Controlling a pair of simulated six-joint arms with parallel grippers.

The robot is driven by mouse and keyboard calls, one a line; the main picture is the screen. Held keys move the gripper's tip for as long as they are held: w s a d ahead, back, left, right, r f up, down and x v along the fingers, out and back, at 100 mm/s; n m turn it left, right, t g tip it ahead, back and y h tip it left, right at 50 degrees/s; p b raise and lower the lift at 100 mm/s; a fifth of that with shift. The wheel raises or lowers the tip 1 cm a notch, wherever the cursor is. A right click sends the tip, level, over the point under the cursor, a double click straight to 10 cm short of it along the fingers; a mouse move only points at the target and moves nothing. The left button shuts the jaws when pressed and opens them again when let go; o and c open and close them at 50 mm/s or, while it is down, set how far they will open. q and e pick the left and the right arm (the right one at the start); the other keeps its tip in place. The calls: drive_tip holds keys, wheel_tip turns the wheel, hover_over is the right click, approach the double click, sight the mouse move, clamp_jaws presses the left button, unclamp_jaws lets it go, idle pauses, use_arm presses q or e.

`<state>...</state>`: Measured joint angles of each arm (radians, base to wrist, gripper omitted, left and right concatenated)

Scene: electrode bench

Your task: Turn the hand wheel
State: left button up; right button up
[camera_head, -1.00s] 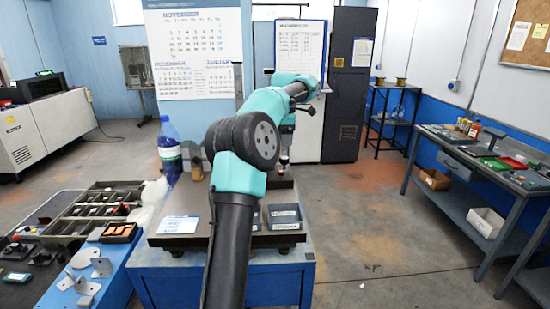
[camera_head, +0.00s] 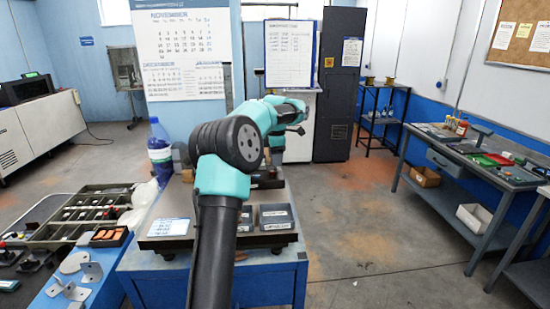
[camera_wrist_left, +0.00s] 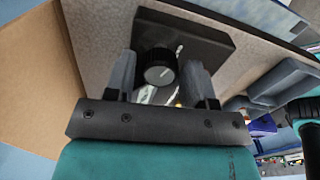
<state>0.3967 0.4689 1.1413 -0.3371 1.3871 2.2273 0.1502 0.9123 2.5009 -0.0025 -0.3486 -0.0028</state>
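In the left wrist view a round black knob with a pale grey face and a white mark (camera_wrist_left: 158,68), apparently the hand wheel, stands out from a dark rectangular block (camera_wrist_left: 205,40). My left gripper (camera_wrist_left: 158,78) has its two grey fingers apart, one on each side of the knob. I cannot tell whether either finger touches it. In the head view my left gripper (camera_head: 298,129) is turned sideways above the back of the bench plate, its fingertips unclear. The knob cannot be made out there. My right gripper is not in view.
The dark bench plate (camera_head: 165,241) carries a white card (camera_head: 169,227) and small labelled bins (camera_head: 275,217). A blue-and-white bottle (camera_head: 160,152) stands at its back left. A compartment tray (camera_head: 60,233) lies left. A side table (camera_head: 465,165) stands right, with open floor between.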

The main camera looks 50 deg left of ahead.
use_arm(q)
drive_tip(key=c, duration=0.7)
drive_tip(key=shift+o, duration=0.2)
drive_tip(key=shift+m, duration=0.4)
